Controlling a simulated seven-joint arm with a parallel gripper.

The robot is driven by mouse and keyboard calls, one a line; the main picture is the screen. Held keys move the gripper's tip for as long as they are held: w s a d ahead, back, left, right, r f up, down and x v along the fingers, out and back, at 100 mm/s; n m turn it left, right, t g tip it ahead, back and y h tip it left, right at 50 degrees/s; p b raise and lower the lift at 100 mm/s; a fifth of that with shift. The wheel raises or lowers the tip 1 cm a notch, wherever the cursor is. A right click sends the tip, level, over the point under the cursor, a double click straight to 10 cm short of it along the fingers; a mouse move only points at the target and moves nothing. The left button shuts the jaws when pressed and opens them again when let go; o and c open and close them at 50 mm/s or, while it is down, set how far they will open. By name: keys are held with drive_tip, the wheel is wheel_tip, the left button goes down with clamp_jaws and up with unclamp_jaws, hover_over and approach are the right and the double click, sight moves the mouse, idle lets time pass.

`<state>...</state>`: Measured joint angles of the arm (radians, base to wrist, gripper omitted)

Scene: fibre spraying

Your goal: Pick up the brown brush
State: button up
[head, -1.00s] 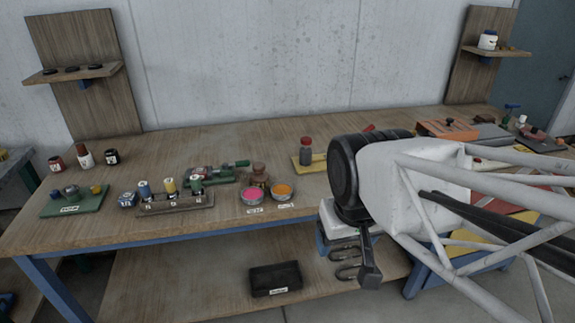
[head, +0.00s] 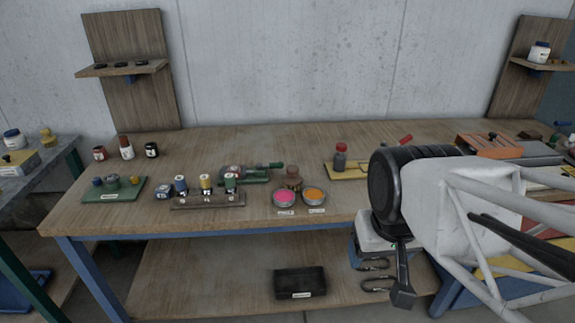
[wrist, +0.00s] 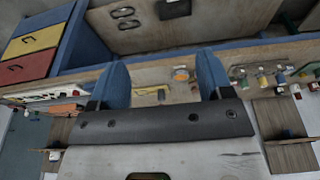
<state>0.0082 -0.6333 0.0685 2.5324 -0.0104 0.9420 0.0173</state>
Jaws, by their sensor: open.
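I cannot make out a clear brush. A small brown knobbed thing (head: 292,178) stands behind the pink and orange round tins on the wooden bench (head: 110,220) in the head view; I cannot tell whether it is the brown brush. My gripper (wrist: 162,68) shows in the wrist view as two blue fingers spread apart with nothing held between them. It is well away from the small bench-top things. In the head view my arm covers the right part of the bench.
A pink tin (head: 285,198) and an orange tin (head: 314,197) sit near the bench's front edge. A rack of small bottles (head: 208,201) is to their left. A red-capped bottle (head: 341,157) stands on a yellow board. A black box (head: 300,282) lies on the lower shelf. The bench's back middle is clear.

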drive_tip(key=shift+o, duration=0.3)
idle(0.4)
drive_tip(key=m+g, duration=0.3)
drive_tip(key=m, duration=1.4)
hover_over(292, 168)
drive_tip(key=f, duration=0.9)
drive_tip(key=shift+s+d, duration=0.15)
drive_tip(key=shift+s, duration=0.15)
drive_tip(key=shift+w+f+m, duration=0.4)
drive_tip(key=shift+w, duration=0.05)
